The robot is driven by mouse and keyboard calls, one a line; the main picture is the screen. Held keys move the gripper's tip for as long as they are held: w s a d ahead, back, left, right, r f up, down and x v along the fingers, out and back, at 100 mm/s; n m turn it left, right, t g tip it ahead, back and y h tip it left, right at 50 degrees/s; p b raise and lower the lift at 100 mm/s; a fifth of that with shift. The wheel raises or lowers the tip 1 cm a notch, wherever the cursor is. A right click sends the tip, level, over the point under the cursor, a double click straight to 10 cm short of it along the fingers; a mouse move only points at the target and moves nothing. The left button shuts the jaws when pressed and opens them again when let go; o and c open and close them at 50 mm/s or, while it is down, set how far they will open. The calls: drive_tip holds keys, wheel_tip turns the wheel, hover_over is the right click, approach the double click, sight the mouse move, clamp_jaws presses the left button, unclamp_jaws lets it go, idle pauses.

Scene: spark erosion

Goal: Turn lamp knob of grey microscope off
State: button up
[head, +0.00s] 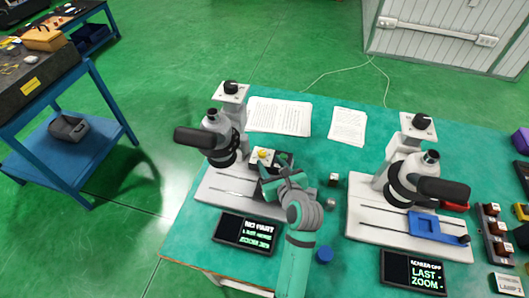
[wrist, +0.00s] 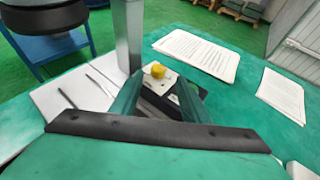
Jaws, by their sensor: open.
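A grey and black microscope (head: 222,140) stands on a pale base at the left of the green table. Beside its column is a small pale box with a yellow knob (head: 263,154); the knob also shows in the wrist view (wrist: 157,71). My gripper (head: 270,170) is at this box, just on the near side of the knob. In the wrist view my gripper (wrist: 160,82) is open, its two green fingers apart, with the knob showing between and beyond their tips. I cannot tell whether a finger touches the box. A display (head: 246,233) with green and white text lies in front of this microscope.
A second similar microscope (head: 408,178), with a blue tray (head: 437,227) on its base, stands to the right. Paper sheets (head: 280,116) lie behind.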

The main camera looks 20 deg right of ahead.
sight(263, 153)
drive_tip(key=x, duration=0.5)
drive_tip(key=shift+w+a+f, duration=0.1)
drive_tip(key=shift+a, duration=0.1)
drive_tip(key=shift+w+d+f, duration=0.1)
drive_tip(key=shift+w+f, duration=0.2)
drive_tip(key=shift+w, duration=0.4)
drive_tip(key=c, duration=1.1)
